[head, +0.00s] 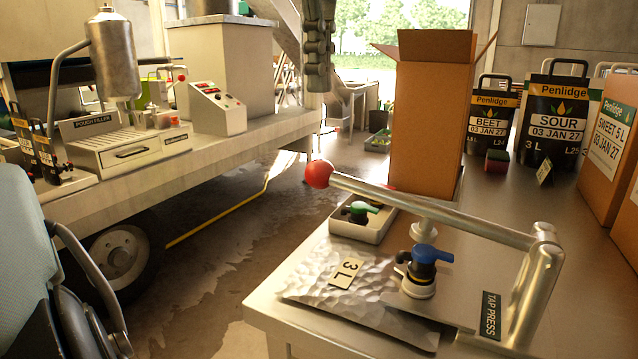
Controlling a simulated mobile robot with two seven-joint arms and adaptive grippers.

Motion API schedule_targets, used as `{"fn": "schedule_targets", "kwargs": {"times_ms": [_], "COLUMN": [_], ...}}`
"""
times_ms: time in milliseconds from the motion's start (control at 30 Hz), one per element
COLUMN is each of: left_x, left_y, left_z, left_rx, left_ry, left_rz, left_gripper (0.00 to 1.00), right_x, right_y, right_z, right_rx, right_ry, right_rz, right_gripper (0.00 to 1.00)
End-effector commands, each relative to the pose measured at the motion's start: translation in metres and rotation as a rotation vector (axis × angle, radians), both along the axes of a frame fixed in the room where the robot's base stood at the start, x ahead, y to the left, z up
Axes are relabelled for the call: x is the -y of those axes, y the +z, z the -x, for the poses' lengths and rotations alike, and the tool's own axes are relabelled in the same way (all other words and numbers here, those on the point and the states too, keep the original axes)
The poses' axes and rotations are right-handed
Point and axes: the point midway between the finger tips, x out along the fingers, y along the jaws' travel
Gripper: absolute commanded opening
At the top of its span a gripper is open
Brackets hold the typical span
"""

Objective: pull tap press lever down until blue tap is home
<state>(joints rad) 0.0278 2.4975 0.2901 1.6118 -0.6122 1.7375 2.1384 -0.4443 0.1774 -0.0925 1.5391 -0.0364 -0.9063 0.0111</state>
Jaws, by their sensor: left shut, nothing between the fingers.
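The tap press (490,315) stands at the front edge of the table. Its metal lever (460,213) slopes gently up to the left from the post to a red ball knob (319,174). A pale plunger (424,232) hangs under the lever, just above the blue tap (424,256). The blue tap sits on a pale collar on a silver pouch (375,300) tagged 3 L. I cannot tell whether plunger and tap touch. My left gripper (118,342) is at the lower left, shut and empty, well away from the knob. My right gripper is not in view.
A tray (346,232) holding a green tap lies behind the pouch. An open cardboard box (430,125) stands behind the lever. Black pouches (556,120) and cartons (610,140) fill the right. A trailer counter with a pouch filler (110,140) is at left, beyond open floor.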

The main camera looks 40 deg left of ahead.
Motion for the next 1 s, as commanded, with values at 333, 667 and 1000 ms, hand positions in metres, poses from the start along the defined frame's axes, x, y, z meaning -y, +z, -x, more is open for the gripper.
{"fn": "schedule_targets", "kwargs": {"times_ms": [333,667,1000], "left_x": [0.0,0.0,0.0], "left_y": [-0.018,-0.035,-0.052], "left_z": [0.0,0.0,0.0], "left_rx": [-0.001,0.0,-0.001], "left_ry": [-0.001,-0.001,-0.001], "left_rz": [0.0,0.0,0.0], "left_gripper": [0.0,0.0,0.0], "right_x": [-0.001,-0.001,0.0], "right_y": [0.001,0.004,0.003], "right_z": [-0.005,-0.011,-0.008], "right_rx": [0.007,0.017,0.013], "right_ry": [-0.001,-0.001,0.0], "right_rz": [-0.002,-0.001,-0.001], "right_gripper": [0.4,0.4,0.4]}}
